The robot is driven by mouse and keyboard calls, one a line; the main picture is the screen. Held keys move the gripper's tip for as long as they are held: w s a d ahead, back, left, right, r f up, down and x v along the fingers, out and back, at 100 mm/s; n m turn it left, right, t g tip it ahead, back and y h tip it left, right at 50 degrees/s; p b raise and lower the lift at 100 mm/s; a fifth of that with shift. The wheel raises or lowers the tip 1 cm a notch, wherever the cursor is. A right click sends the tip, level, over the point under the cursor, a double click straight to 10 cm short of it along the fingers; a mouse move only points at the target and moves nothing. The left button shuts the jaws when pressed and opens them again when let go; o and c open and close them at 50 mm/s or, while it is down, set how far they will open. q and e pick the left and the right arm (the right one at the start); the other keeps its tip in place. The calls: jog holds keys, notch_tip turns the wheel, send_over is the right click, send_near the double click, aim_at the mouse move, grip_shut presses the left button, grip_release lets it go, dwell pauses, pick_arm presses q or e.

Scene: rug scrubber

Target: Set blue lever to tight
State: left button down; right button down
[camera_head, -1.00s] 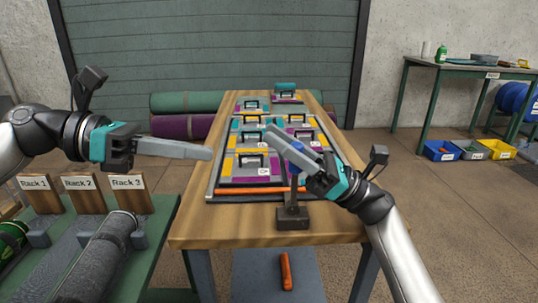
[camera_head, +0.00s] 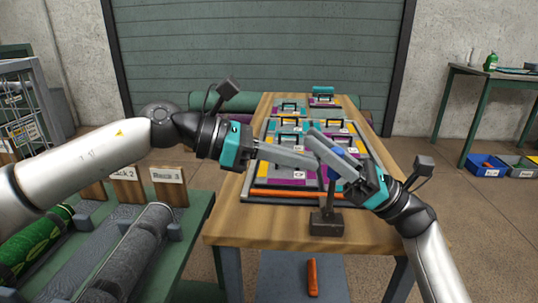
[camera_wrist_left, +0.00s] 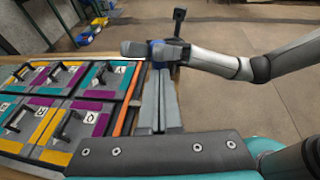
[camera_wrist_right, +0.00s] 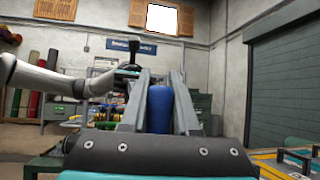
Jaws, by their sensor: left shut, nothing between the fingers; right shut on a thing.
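The blue lever (camera_head: 336,150) stands on a dark post with a grey base (camera_head: 327,224) at the near edge of the wooden table. Its post looks about upright; no tight mark can be read. My right gripper (camera_head: 316,138) is shut on the lever's blue handle, which shows between its fingers in the right wrist view (camera_wrist_right: 160,108). My left gripper (camera_head: 316,163) is shut and empty, its fingertips close to the lever and the right fingers. I cannot tell if they touch. The left wrist view shows the left fingers (camera_wrist_left: 163,75) pointing toward the lever.
A framed board (camera_head: 262,160) with coloured panels and black handles lies on the table (camera_head: 240,225), an orange bar along its near side. A green rack stand (camera_head: 195,222) with rolled rugs is at left. An orange object (camera_head: 312,277) lies on the lower shelf.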

pick_arm(q)
jog(key=shift+w+d, duration=0.15)
jog(key=shift+d, duration=0.6)
pick_arm(e)
jog(key=shift+r, duration=0.15)
pick_arm(q)
jog(key=shift+d+r, duration=0.2)
jog(key=shift+d, duration=0.6)
pick_arm(e)
jog(key=shift+s+a+g, duration=0.15)
jog(key=shift+g, duration=0.15)
jog(key=c, duration=0.7)
grip_release()
jog(key=shift+o, duration=0.2)
jog(key=shift+f, duration=0.2)
jog(key=shift+f, duration=0.1)
